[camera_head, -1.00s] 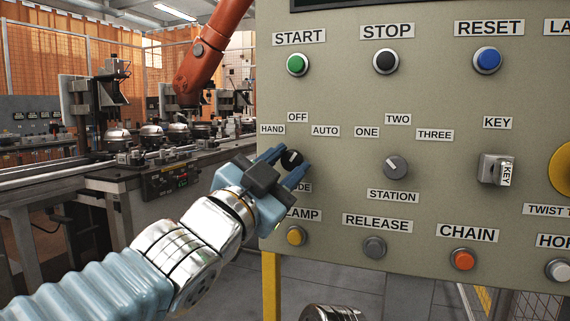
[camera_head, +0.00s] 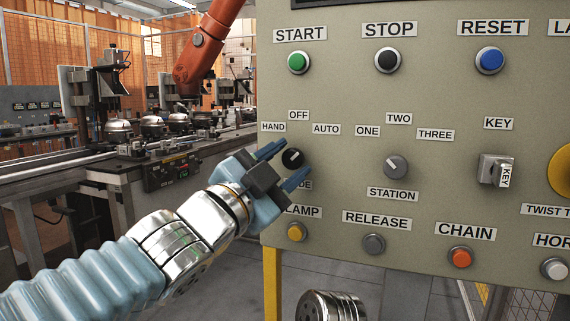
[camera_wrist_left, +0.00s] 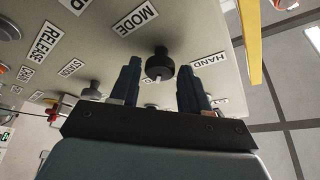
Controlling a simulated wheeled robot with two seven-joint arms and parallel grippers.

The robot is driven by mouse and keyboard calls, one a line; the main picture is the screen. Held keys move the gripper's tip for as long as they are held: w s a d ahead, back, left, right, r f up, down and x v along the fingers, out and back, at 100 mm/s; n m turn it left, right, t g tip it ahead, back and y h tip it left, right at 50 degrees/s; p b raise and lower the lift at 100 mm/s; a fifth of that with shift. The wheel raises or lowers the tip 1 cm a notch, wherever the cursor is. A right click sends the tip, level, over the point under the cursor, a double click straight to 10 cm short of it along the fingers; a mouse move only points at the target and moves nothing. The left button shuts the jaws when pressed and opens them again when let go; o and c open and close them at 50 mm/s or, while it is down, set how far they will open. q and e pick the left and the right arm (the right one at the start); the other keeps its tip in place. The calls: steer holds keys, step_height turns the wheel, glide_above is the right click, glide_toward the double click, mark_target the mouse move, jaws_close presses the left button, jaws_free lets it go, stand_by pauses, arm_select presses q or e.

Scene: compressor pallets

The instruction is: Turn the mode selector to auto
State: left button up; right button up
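The mode selector (camera_head: 292,158) is a round black knob on the beige panel, below the OFF label and between HAND and AUTO. Its pale mark points up and to the right, towards the AUTO label (camera_head: 326,130). My left gripper (camera_head: 296,157) is open, with its two blue fingers apart and standing off the panel around the line of the knob. The left wrist view shows the knob (camera_wrist_left: 159,65) ahead of the gap between the fingers (camera_wrist_left: 158,76), touching neither that I can see. The MODE label is partly hidden by the gripper in the head view. My right gripper is out of view.
The station selector (camera_head: 396,167) and key switch (camera_head: 497,170) are to the right on the panel. The yellow lamp button (camera_head: 296,232) is just below the gripper. A conveyor with compressors (camera_head: 118,131) and an orange robot arm (camera_head: 204,50) stand behind left.

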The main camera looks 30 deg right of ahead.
arm_select(q)
steer(key=shift+o, duration=0.9)
steer(key=shift+s+a+f, duration=0.1)
steer(key=shift+a, duration=0.05)
steer(key=b+v, duration=0.2)
steer(key=v, duration=1.1)
steer(key=shift+a+b, duration=0.2)
steer(key=shift+b, duration=0.1)
steer(key=shift+s, duration=0.1)
